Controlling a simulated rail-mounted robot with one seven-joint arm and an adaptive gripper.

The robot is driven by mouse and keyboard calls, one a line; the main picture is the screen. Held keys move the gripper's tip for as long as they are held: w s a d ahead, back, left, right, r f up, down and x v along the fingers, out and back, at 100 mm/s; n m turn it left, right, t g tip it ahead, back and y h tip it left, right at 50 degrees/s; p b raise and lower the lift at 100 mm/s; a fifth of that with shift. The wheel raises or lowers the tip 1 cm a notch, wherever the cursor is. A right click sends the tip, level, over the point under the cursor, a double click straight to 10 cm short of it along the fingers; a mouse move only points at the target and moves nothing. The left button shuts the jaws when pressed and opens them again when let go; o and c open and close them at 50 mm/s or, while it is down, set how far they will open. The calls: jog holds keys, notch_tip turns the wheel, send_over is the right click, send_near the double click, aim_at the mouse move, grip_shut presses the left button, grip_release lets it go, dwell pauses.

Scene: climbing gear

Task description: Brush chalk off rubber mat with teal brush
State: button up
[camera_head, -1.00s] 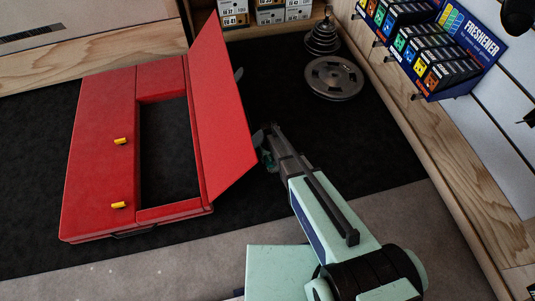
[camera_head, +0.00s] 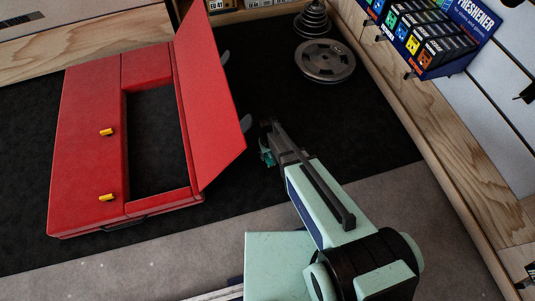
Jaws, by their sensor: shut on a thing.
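The black rubber mat (camera_head: 330,125) covers the floor under and around the red box. My gripper (camera_head: 266,143) is over the mat, to the right of the red box's raised panel. It is shut on a small teal thing, the teal brush (camera_head: 265,153), of which only a little shows beside the fingers. Whether the bristles touch the mat cannot be told. I cannot make out chalk on the black mat in this view.
The red box (camera_head: 84,150) with a tilted red panel (camera_head: 204,100) stands at left. Weight plates (camera_head: 325,62) lie at the back right. A freshener display (camera_head: 425,38) and wooden edge (camera_head: 430,130) bound the right. Clear mat lies between plates and grey carpet (camera_head: 200,250).

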jog(key=shift+w+a, duration=0.55)
jog(key=shift+w, duration=1.25)
jog(key=shift+w+a, duration=0.55)
jog(key=shift+w, duration=1.2)
jog(key=shift+w+a, duration=0.55)
jog(key=shift+w, duration=1.25)
jog(key=shift+d, duration=0.25)
jog(key=shift+s+d+p, duration=0.15)
jog(key=shift+d+p, duration=0.05)
jog(key=shift+d, duration=0.35)
jog(key=shift+s+d+p, duration=0.15)
jog(key=shift+d+p, duration=0.05)
jog(key=shift+d, duration=0.3)
jog(key=shift+s+d, duration=0.4)
jog(key=shift+s, duration=1.15)
jog(key=shift+s+d, duration=0.45)
jog(key=shift+s, duration=1.15)
jog(key=shift+s+d, duration=0.4)
jog(key=shift+s, duration=1.15)
jog(key=shift+s+r, duration=0.2)
jog(key=shift+w+r+p, duration=0.1)
jog(key=shift+r+p, duration=2.1)
jog(key=shift+r, duration=1.6)
jog(key=shift+r, duration=0.15)
